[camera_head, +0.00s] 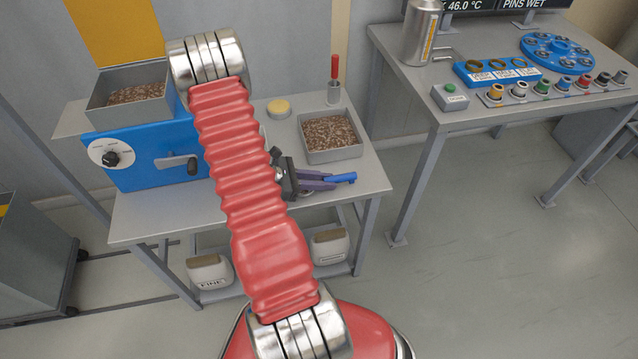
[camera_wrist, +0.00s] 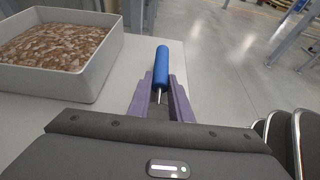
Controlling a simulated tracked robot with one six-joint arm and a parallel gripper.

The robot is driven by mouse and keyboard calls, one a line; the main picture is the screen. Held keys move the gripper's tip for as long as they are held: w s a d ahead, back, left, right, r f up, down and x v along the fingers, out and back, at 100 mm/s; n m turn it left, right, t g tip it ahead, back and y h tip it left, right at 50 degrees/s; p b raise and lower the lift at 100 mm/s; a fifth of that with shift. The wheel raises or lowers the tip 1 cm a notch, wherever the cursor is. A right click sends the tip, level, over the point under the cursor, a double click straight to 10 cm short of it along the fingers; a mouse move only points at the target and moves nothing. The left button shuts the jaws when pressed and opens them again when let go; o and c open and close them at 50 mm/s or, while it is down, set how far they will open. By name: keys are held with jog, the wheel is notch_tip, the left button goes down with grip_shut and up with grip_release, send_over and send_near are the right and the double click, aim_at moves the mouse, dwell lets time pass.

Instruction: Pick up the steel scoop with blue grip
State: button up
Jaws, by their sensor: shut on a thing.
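The steel scoop's blue grip (camera_wrist: 162,66) shows in the wrist view between and just beyond my gripper's purple fingers (camera_wrist: 161,92). A short bit of its thin steel shaft shows below the grip. In the head view the blue grip (camera_head: 343,178) sticks out to the right of my gripper (camera_head: 318,182), low over the right front part of the table. My gripper is shut on the scoop. The scoop's bowl is hidden in both views, and I cannot tell whether the scoop touches the tabletop.
A grey tray of brown granules (camera_head: 331,136) stands just behind my gripper. A blue machine with a hopper (camera_head: 150,155) stands at the left. A red-handled tool in a metal cup (camera_head: 334,88) and a yellow-topped round item (camera_head: 279,107) are farther back. The table's right edge is close.

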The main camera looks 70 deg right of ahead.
aim_at(324, 179)
grip_shut()
jog(key=shift+r, duration=5)
jog(key=shift+w, duration=0.15)
